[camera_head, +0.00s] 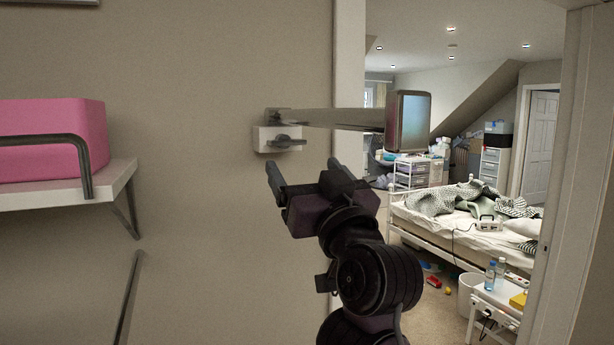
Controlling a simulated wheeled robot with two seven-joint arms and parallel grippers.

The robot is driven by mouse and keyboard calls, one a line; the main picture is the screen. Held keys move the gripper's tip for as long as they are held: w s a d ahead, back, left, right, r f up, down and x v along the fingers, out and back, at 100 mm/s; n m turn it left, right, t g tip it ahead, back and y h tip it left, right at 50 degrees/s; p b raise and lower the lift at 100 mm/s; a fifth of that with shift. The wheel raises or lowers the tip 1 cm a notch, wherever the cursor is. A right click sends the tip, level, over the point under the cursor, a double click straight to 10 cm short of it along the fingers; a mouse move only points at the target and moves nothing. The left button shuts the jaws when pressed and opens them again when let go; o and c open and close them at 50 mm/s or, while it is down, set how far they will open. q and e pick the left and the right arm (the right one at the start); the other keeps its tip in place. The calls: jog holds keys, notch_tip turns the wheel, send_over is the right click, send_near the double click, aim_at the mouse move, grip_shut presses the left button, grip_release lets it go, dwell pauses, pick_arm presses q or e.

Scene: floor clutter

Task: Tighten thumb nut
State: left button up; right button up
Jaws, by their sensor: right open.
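The thumb nut (286,142) is a small dark grey winged piece on the front of a pale block (263,139) fixed to the beige wall. A grey bar (345,118) runs from the block to the right and carries a monitor (408,120) at its end. My right gripper (302,172) is open and empty. It is just below and to the right of the thumb nut in the picture, with its fingers pointing up and away. I see no contact between them; the gap in depth is hard to judge. My left gripper is not in view.
A white shelf (120,180) with a dark rail and a pink box (50,120) sticks out at the left. A doorway at the right opens to a bedroom with a bed (450,235), a white bin (467,296) and a side table (497,300). The wall below the block is clear.

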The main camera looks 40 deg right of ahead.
jog(key=shift+w, duration=0.1)
jog(key=w+a+f+n+g+y, duration=0.1)
jog(key=a+f+n+g+y, duration=0.25)
jog(key=f, duration=1.35)
jog(key=a+f+n+g+y, duration=0.15)
jog(key=a+f+g, duration=0.4)
jog(key=f, duration=1.25)
jog(key=s+a+f+g, duration=0.3)
jog(key=s+f+g, duration=0.6)
jog(key=s+f, duration=0.7)
notch_tip(320, 180, down, 36)
jog(key=s+r+g, duration=0.1)
jog(key=s+g, duration=0.1)
jog(key=s, duration=0.1)
jog(key=s+d+f, duration=0.2)
jog(key=s+f, duration=0.5)
jog(key=s, duration=0.2)
jog(key=s+d+f+g, duration=0.1)
jog(key=s+f, duration=0.7)
jog(key=shift+s+d+f, duration=0.2)
jog(key=shift+s+d, duration=0.15)
jog(key=shift+d, duration=0.05)
